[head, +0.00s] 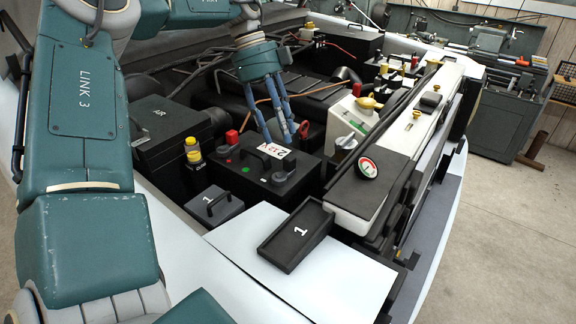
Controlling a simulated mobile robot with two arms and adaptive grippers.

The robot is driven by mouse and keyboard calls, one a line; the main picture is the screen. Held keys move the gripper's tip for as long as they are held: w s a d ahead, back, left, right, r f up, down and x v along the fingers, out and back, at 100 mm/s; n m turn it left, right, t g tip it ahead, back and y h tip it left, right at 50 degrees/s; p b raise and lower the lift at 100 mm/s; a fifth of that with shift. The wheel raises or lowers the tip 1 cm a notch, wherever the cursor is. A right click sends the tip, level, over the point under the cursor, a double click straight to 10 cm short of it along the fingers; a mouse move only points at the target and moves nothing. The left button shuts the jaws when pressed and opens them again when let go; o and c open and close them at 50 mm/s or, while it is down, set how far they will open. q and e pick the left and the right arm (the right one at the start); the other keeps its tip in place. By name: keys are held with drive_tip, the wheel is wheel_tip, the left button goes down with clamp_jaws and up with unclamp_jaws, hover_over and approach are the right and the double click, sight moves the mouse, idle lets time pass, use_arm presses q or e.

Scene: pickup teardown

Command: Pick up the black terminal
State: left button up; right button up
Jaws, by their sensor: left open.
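The battery (250,180) is a black box with a white 12V label and a carry handle, standing in the near part of the engine bay. A small dark round piece (279,177) on its near right top corner looks like the black terminal. A red terminal cap (231,137) sits on its far left. My left gripper (279,140) is open and empty, fingers pointing down above the far side of the battery, behind the label. It is apart from the dark piece. Whether its tips touch anything is unclear. My right gripper is not in view.
A black box marked AIR (165,130) and a yellow-capped bottle (193,152) stand left of the battery. A red ring (304,128) is close to the fingertips. A white tank (345,122) stands right.

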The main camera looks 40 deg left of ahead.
sight(288, 156)
use_arm(q)
drive_tip(key=shift+d+f, duration=0.3)
drive_tip(key=shift+f, duration=0.2)
drive_tip(key=p+x, duration=0.1)
drive_tip(key=x, duration=0.1)
drive_tip(key=p+x, duration=0.2)
drive_tip(key=shift+s+d+f, duration=0.1)
drive_tip(key=shift+s+f, duration=0.1)
drive_tip(key=shift+f, duration=0.25)
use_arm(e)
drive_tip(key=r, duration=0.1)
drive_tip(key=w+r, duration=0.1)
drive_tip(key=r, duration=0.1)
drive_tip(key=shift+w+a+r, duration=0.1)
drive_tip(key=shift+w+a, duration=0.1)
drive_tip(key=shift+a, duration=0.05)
use_arm(q)
clamp_jaws()
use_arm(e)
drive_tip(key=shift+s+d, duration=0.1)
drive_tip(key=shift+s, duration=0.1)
use_arm(q)
drive_tip(key=shift+d, duration=0.1)
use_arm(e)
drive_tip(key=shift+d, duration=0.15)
